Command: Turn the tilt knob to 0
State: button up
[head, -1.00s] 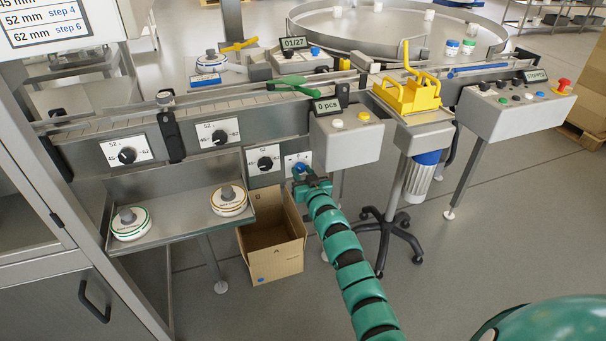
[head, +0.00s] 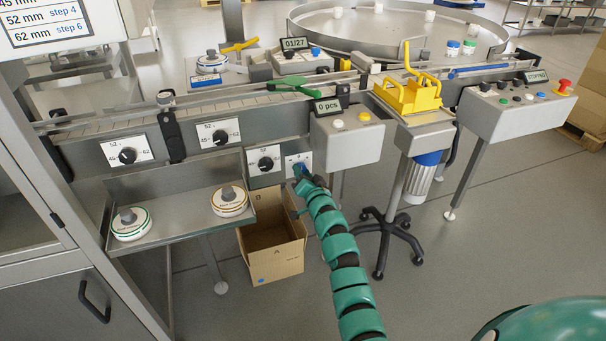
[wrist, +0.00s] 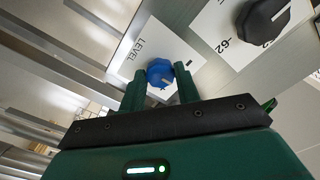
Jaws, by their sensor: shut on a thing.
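The tilt knob is a blue knob (wrist: 160,73) on a white plate (wrist: 160,45) marked LEVEL in the wrist view. My gripper (wrist: 160,92) is shut on it, with one green finger on each side. A pale pointer mark shows on the knob's face. In the head view the plate (head: 292,160) is at the right end of the row of dials, and my gripper (head: 299,172) largely covers the knob there. The exact reading is too small to tell.
A grey control box (head: 345,145) is to the right. An open cardboard box (head: 275,268) stands below, beside my arm.

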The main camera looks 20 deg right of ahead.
jog(key=shift+r, duration=0.1)
dwell(0.4)
jog(key=o, duration=1)
jog(key=shift+s, duration=0.1)
jog(key=s, duration=0.5)
jog(key=s+p, duration=0.1)
jog(key=s, duration=1.1)
jog(key=shift+s+d, duration=0.15)
jog(key=shift+d, duration=0.15)
